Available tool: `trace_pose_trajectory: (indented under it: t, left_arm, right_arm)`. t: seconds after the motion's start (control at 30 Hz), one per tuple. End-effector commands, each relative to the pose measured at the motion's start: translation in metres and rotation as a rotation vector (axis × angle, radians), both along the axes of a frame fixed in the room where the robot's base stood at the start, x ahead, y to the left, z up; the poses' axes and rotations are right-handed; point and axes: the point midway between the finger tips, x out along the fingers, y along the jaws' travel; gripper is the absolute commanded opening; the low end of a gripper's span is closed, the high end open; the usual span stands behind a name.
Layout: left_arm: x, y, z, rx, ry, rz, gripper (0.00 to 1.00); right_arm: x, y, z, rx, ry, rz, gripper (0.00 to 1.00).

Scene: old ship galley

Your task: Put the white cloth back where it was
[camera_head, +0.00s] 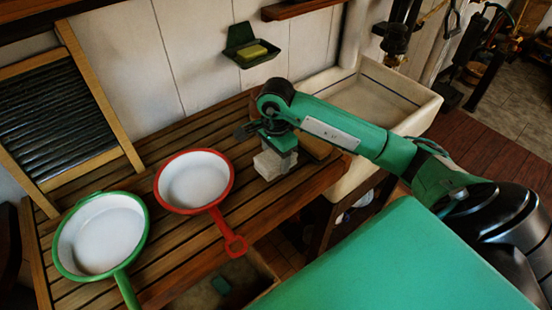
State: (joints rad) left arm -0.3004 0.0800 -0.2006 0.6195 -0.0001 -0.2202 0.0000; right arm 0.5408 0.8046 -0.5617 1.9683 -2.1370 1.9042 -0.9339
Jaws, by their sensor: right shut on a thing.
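The white cloth (270,166) looks like a small folded white block on the slatted wooden counter, right of the red-rimmed pan. My right gripper (279,152) points down onto it from above and is shut on it. The cloth is at or very near the counter surface; I cannot tell whether it touches. The fingertips are partly hidden by the gripper body and the cloth. My left gripper is not in view.
A red-rimmed pan (194,181) and a green-rimmed pan (101,234) stand on the slatted counter (170,258). A washboard (55,124) leans at the left. A green soap dish (247,48) hangs on the wall. A stone sink (375,97) is at the right.

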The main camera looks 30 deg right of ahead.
Motion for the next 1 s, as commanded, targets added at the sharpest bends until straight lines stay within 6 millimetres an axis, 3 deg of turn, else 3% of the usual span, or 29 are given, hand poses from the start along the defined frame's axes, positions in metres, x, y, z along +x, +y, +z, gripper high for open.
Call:
trace_pose_trajectory:
  t: [0.17, 0.5, 0.53, 0.63, 1.0]
  left_arm:
    - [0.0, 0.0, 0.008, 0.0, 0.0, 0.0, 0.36]
    - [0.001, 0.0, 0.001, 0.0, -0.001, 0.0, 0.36]
    - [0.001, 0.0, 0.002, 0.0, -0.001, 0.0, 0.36]
    - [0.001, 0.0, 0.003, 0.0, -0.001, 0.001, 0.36]
    - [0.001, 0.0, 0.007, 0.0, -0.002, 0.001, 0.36]
  right_arm:
    - [-0.001, 0.0, -0.018, 0.0, 0.002, 0.0, 0.38]
    - [0.0, 0.0, -0.023, -0.001, 0.0, 0.001, 0.38]
    - [0.0, 0.0, -0.022, -0.001, 0.0, 0.001, 0.62]
    - [0.0, 0.0, -0.021, -0.001, 0.0, 0.0, 0.81]
    - [0.0, 0.0, -0.018, 0.0, 0.001, 0.0, 0.81]
